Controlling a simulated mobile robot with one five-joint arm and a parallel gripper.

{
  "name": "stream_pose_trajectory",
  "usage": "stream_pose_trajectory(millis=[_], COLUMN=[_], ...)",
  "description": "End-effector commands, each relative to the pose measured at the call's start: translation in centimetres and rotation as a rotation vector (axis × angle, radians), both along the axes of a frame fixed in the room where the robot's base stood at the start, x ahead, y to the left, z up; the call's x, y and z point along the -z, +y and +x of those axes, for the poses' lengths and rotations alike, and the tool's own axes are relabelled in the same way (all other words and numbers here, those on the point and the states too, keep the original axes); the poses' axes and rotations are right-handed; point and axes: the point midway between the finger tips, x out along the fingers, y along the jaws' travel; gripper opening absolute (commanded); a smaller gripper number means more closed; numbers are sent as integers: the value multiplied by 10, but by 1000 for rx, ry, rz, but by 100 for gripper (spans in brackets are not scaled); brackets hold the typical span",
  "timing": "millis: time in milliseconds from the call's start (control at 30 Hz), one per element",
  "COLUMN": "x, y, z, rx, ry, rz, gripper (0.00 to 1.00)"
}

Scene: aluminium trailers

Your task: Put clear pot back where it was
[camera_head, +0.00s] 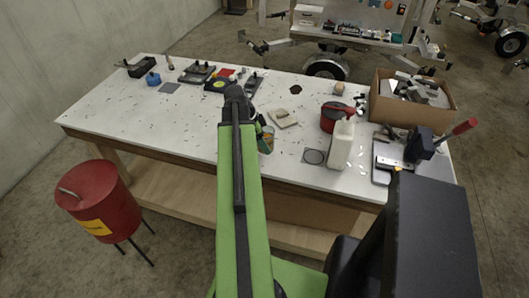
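My green and black arm reaches from the bottom over the white worktable (185,120). Its dark end (237,95) is over the middle of the table, and the arm hides most of my gripper, so I cannot see its fingers or whether they are open. A small pot-like container (266,141) with coloured contents shows just right of the arm, partly hidden, near the table's front edge. It may be the clear pot; I cannot tell if it is held or standing.
A white bottle (341,146) stands right of the ring, with a red pot (333,118) behind it. A cardboard box (410,112) and a red-handled tool (400,155) occupy the right end. A red drum (93,195) stands at front left.

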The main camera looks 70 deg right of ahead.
Motion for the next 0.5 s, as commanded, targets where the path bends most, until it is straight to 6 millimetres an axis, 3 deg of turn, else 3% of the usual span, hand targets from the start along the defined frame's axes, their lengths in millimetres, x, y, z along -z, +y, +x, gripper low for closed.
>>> stream_pose_trajectory(millis=[67,300,500], x=[3,43,39], y=[0,0,0], z=[0,-1,-1], rx=[0,0,0], ry=[0,0,0], rz=[0,0,0], gripper=[8,8,8])
